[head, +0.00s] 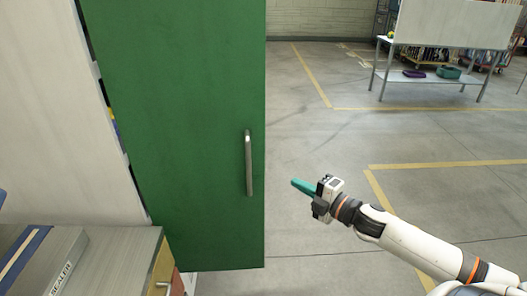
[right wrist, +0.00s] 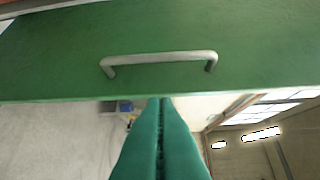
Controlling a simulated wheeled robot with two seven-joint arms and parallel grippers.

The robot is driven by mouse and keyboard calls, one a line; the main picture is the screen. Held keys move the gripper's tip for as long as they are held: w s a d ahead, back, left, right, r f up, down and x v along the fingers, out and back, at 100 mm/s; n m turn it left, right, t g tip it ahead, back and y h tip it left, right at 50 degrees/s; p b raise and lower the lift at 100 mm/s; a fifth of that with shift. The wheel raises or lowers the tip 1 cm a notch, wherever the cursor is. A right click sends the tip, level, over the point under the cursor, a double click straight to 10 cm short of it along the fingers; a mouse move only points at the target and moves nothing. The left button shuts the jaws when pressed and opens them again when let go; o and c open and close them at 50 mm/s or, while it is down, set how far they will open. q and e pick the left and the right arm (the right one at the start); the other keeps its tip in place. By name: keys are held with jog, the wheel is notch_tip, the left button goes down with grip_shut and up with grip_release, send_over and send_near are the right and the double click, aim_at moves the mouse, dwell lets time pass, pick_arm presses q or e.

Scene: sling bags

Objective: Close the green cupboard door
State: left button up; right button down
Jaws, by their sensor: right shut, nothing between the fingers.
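The green cupboard door (head: 190,130) stands open in the head view, swung out from the cupboard (head: 55,120) on the left, with a dark gap along its left edge. Its grey bar handle (head: 249,163) is upright near the door's right edge. My right gripper (head: 295,183) is to the right of the door and handle, with its teal fingers shut and empty, pointing left. In the right wrist view the shut fingers (right wrist: 159,105) point at the door's edge, below the handle (right wrist: 160,60). I cannot tell whether they touch the door. My left gripper is not in view.
A wooden drawer unit (head: 125,255) and a grey box marked "SEALER" (head: 60,262) stand at the lower left, close to the door's bottom. A metal table (head: 425,80) is far off at the upper right. The concrete floor between is clear.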

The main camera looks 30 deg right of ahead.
notch_tip(320, 180, up, 3)
jog(key=a+n+y, duration=0.1)
jog(key=a+n, duration=0.1)
jog(key=p, duration=0.4)
send_near(253, 150)
jog(key=a+x, duration=0.1)
jog(key=x, duration=0.4)
jog(key=shift+w+d+m, duration=0.3)
jog(key=shift+w+d, duration=0.05)
jog(key=shift+d, duration=0.05)
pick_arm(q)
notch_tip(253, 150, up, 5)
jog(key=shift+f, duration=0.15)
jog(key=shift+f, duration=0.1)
